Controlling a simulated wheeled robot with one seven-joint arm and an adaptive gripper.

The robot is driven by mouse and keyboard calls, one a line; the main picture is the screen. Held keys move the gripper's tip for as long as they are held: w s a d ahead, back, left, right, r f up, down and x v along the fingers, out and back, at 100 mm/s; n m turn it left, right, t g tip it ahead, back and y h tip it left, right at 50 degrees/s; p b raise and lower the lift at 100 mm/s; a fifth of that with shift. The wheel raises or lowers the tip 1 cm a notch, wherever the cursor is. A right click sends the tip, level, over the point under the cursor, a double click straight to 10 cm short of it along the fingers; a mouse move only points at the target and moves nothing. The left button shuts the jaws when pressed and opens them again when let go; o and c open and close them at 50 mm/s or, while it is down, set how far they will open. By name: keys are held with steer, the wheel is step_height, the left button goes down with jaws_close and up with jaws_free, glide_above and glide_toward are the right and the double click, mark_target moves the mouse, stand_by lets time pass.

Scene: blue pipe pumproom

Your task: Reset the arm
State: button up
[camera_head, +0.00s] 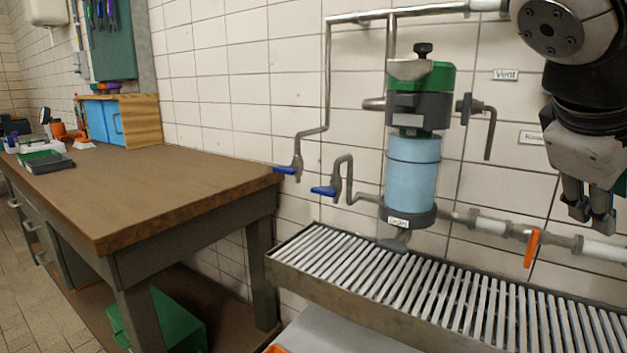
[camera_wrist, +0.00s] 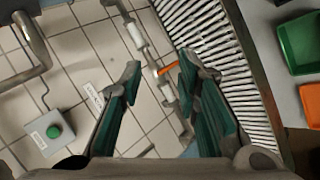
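My gripper (camera_head: 591,208) hangs at the right edge in the head view, pointing down, in front of the tiled wall and above the metal grating. In the wrist view my gripper (camera_wrist: 161,72) shows two green-padded fingers standing apart, with nothing held between them. The pipe with the orange lever (camera_wrist: 166,70) is seen through the gap, behind the fingers. The same orange lever (camera_head: 531,248) is below and left of my gripper in the head view. Only the lower part of my arm shows, at the upper right.
A blue and green filter unit (camera_head: 412,165) is on the wall, with blue-handled valves (camera_head: 325,191) to its left. The slatted grating (camera_head: 430,290) runs below. A wooden workbench (camera_head: 140,190) stands left.

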steer(key=s+a+f+m+g+y, duration=0.2)
steer(key=s+a+f+y, duration=0.3)
steer(key=s+f, duration=0.45)
steer(key=s+a+f+m+g+y, duration=0.2)
steer(key=s+a+f+y, duration=0.1)
steer(key=s+a+f, duration=0.6)
step_height(320, 180, up, 28)
steer(key=w+d+t+p, duration=0.1)
steer(key=d+t+p, duration=0.1)
steer(key=p, duration=2.5)
steer(key=shift+w+f+t, duration=0.15)
steer(key=shift+t, duration=0.75)
